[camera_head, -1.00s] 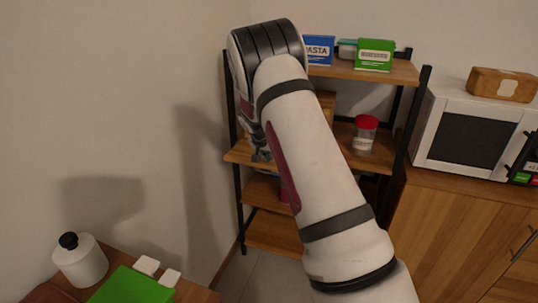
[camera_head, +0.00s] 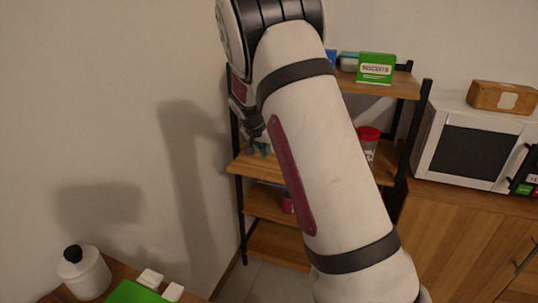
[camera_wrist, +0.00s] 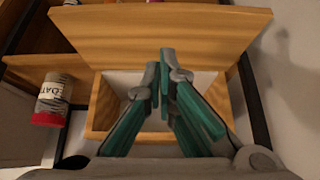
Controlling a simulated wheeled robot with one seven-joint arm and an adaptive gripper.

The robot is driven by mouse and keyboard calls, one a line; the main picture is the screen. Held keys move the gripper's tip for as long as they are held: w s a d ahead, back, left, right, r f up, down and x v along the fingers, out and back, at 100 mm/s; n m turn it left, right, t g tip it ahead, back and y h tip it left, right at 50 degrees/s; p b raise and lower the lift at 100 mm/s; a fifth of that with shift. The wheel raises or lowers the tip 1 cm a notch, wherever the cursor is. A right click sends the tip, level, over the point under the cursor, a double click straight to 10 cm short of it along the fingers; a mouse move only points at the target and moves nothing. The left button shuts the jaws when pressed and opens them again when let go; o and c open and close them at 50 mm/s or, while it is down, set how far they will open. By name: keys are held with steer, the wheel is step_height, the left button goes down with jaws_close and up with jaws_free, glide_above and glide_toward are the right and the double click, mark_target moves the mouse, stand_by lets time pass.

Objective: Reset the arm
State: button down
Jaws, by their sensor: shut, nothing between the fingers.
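My arm (camera_head: 325,170) rises from the lower right of the head view and bends at the top in front of the shelf. My gripper (camera_wrist: 166,75) shows in the wrist view with its teal fingers shut and nothing between them. In the head view only a small part of the gripper (camera_head: 260,147) shows below the wrist, by the middle shelf.
The shelf rack (camera_head: 405,88) holds a green biscuits box (camera_head: 376,68) on top and a red-lidded jar (camera_head: 368,143). A white microwave (camera_head: 470,140) stands at right. A white bottle (camera_head: 85,274) stands on the near table.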

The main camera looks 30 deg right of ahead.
steer(key=s+a+r+n+y+p, duration=0.1)
steer(key=s+a+r+n+y, duration=0.1)
steer(key=s+a+r, duration=0.55)
steer(key=s+a+r+n+y+p, duration=0.15)
steer(key=s+a+r, duration=0.25)
steer(key=s+r, duration=0.65)
steer(key=s+a+n+y+p, duration=0.1)
steer(key=s+a+n, duration=0.2)
steer(key=s, duration=1)
steer(key=s+a+n+p, duration=0.1)
steer(key=s+a+n, duration=0.3)
steer(key=s, duration=0.9)
steer(key=a, duration=0.3)
steer(key=shift+f+y+p, duration=0.15)
steer(key=shift+y+p, duration=0.2)
